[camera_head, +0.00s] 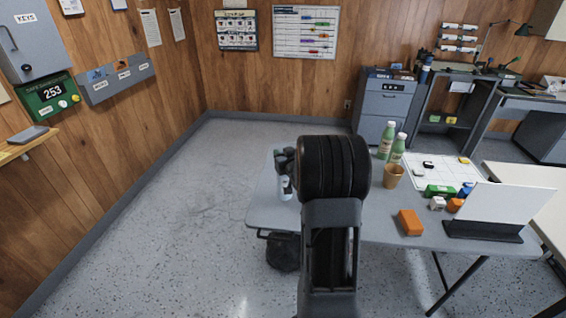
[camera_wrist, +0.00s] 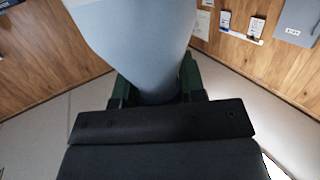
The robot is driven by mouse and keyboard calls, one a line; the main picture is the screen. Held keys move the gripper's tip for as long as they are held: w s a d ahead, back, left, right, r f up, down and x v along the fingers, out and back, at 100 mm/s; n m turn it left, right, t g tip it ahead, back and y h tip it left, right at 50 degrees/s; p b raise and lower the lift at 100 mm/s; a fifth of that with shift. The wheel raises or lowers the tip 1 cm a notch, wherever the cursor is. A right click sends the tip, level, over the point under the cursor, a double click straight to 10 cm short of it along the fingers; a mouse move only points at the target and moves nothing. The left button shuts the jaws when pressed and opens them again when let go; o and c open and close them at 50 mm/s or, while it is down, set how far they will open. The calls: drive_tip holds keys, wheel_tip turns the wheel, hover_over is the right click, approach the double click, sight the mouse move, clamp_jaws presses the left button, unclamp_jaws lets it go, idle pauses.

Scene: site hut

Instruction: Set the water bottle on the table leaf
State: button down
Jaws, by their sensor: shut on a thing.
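The water bottle (camera_head: 286,189), pale with a darker band, shows just below my gripper (camera_head: 285,163) in the head view. In the wrist view the pale blue-grey bottle (camera_wrist: 135,35) fills the upper middle, between the green-edged fingers of my gripper (camera_wrist: 158,92), which is shut on it. The grey table leaf (camera_head: 262,208) lies around and behind the bottle in the head view. My arm hides part of the leaf. I cannot tell whether the bottle's base touches the leaf.
The floor (camera_head: 170,220) to the left is clear.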

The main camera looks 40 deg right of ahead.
drive_tip(key=shift+f, duration=1.6)
drive_tip(key=c, duration=0.7)
unclamp_jaws()
drive_tip(key=v, duration=1.1)
drive_tip(key=s+a+n+g+y, duration=0.1)
drive_tip(key=s+a+g, duration=0.3)
drive_tip(key=a, duration=0.4)
drive_tip(key=s+a+n+g+y, duration=0.1)
drive_tip(key=s+a+g, duration=0.3)
drive_tip(key=s+a, duration=0.2)
drive_tip(key=s+a+r+g+y, duration=0.1)
drive_tip(key=s+a+g, duration=0.3)
drive_tip(key=a, duration=0.6)
drive_tip(key=shift+s+n+g+y+b, duration=0.4)
drive_tip(key=shift+s+y, duration=0.1)
drive_tip(key=shift+y, duration=0.1)
